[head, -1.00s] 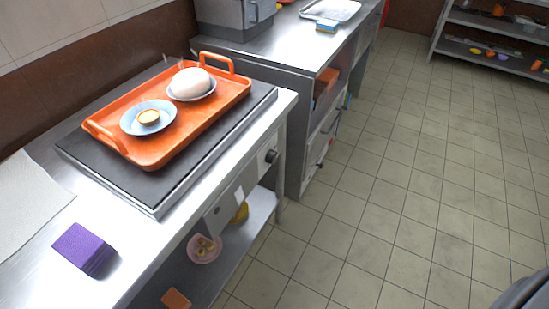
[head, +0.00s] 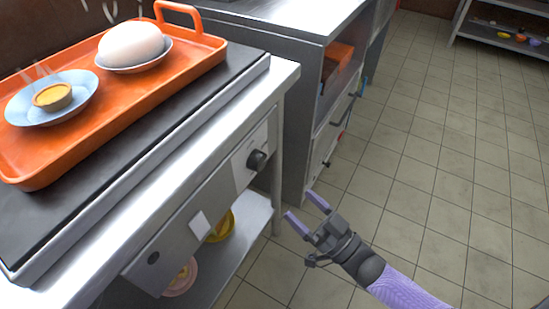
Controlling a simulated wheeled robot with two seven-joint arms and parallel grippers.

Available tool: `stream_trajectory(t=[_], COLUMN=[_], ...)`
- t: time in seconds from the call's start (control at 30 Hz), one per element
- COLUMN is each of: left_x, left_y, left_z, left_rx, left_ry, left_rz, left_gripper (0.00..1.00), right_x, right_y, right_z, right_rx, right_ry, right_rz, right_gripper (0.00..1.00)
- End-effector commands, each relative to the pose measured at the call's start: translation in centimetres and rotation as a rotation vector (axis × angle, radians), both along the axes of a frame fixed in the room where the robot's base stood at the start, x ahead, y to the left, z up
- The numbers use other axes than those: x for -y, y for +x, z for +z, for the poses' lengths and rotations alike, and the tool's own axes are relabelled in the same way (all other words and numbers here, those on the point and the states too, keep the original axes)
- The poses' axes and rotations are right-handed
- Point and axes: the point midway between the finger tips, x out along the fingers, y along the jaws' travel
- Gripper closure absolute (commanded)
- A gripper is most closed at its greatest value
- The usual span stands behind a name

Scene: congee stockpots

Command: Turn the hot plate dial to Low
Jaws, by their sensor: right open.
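The hot plate (head: 205,112) is a flat dark slab on the steel counter. A black dial (head: 257,160) sits on a pale plate on the counter's front panel, near its right end. The dial's setting marks are too small to read. My right gripper (head: 304,209) is open and empty, with two purple fingers. It is in front of the panel, to the right of and below the dial, and apart from it. My left gripper does not show.
An orange tray (head: 120,123) on the hot plate holds a blue saucer with a small tart and a bowl with a white dome. A lower shelf (head: 235,240) holds a yellow item and a pink bowl. A second steel cabinet (head: 270,75) stands behind. Tiled floor is clear at right.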

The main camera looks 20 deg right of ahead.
Motion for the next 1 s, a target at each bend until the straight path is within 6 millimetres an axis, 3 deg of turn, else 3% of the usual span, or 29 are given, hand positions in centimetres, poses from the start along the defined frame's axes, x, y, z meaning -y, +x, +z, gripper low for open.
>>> stream_trajectory(t=[0.03,0.17,0.5,0.87,1.0], left_x=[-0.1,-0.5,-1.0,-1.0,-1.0], left_y=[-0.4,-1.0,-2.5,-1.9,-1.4], left_z=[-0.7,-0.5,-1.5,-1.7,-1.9], left_rx=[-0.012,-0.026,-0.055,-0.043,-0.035], left_ry=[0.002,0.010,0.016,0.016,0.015], left_rz=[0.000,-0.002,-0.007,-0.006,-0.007], left_gripper=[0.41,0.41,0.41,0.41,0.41], right_x=[-0.3,-1.1,-4.4,-4.9,-4.9], right_y=[0.1,1.3,7.2,8.1,8.1], right_z=[0.3,2.1,4.7,5.3,5.3], right_rx=[0.039,0.079,0.074,0.070,0.070], right_ry=[0.023,0.045,0.041,0.039,0.039], right_rz=[0.027,0.047,0.044,0.042,0.041], right_gripper=[0.06,0.06,0.06,0.06,0.36])
